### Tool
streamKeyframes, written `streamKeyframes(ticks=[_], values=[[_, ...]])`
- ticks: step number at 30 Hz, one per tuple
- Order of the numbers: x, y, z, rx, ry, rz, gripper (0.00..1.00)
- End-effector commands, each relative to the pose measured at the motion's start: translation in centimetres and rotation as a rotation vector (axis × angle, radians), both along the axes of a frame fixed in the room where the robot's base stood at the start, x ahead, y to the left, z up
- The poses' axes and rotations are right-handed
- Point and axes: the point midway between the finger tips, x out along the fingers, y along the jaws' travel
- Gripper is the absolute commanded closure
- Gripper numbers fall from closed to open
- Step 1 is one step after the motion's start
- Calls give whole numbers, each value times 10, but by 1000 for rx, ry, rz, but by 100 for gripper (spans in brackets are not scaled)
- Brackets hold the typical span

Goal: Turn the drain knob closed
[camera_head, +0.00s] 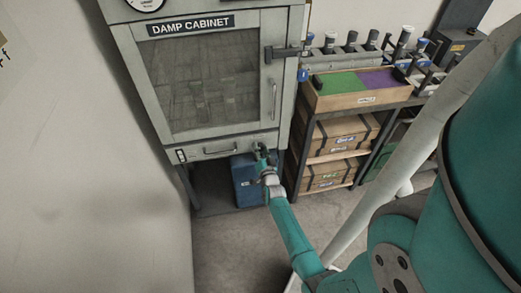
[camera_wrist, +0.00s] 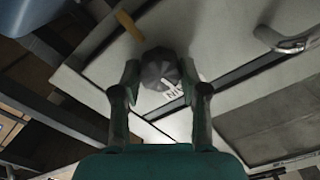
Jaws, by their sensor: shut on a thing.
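The drain knob (camera_wrist: 160,70) is a dark, ridged round knob with a pale pointer line, on the light front panel of the damp cabinet (camera_head: 205,150). In the wrist view my gripper (camera_wrist: 160,80) has one finger on each side of the knob and is shut on it. Letters on the panel beside the knob are partly hidden.
A blue container (camera_head: 246,182) stands on the floor under the cabinet. A shelf unit with wooden boxes (camera_head: 340,135) and a tray (camera_head: 360,96) stands close on the right. Floor in front is clear.

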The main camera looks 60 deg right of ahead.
Motion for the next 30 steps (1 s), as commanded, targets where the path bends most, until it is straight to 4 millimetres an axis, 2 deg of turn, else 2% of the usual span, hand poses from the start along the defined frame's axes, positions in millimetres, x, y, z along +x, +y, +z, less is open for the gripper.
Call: streamKeyframes(ticks=[12,27,28,30], values=[[0,-1,0,110,-129,0,91],[-1,-1,0,123,-144,0,91],[-1,-1,0,123,-144,0,54],[-1,-1,0,123,-144,0,37]])
